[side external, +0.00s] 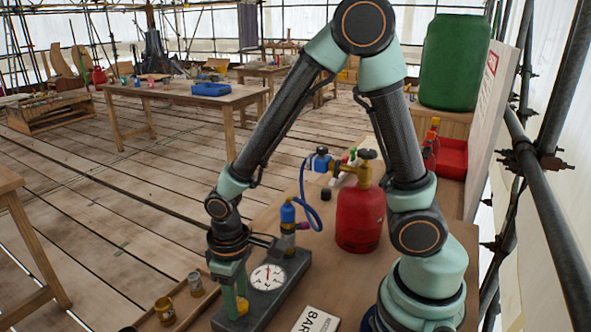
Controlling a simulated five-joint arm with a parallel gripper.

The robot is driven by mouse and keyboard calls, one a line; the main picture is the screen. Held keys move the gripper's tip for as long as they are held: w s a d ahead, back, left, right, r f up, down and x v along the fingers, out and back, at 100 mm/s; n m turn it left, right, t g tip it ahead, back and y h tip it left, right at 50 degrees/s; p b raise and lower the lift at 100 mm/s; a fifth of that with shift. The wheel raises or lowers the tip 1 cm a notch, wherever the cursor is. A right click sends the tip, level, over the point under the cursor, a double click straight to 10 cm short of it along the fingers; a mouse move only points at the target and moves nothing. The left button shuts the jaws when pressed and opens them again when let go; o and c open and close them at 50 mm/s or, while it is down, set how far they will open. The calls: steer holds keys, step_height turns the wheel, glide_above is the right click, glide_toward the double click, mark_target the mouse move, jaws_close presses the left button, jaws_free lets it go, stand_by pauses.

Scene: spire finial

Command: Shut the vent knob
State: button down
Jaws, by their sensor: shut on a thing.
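A dark grey gauge box with a round white dial (268,277) sits on the wooden bench top. My gripper (240,306) points down over the near left end of this box. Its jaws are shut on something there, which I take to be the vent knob. The knob is largely hidden by the fingers, so its turn position cannot be told. A small yellow part shows at the fingertips.
A blue-topped torch (288,218) stands behind the box, its blue hose (312,190) running toward a red gas bottle (360,218). Small brass cups (165,309) sit in a tray to the left. A white sign (316,320) lies in front.

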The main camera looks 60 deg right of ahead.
stand_by(0.3)
steer(key=shift+c, duration=2.2)
jaws_free()
step_height(320, 180, up, 12)
steer(key=shift+r, duration=0.1)
steer(key=s+d+r+m+t, duration=0.1)
steer(key=d+r+m+t, duration=0.1)
steer(key=d+r+t, duration=0.3)
steer(key=shift+s+d+r+m+t, duration=0.35)
steer(key=shift+d+r, duration=1.05)
steer(key=shift+d, duration=0.85)
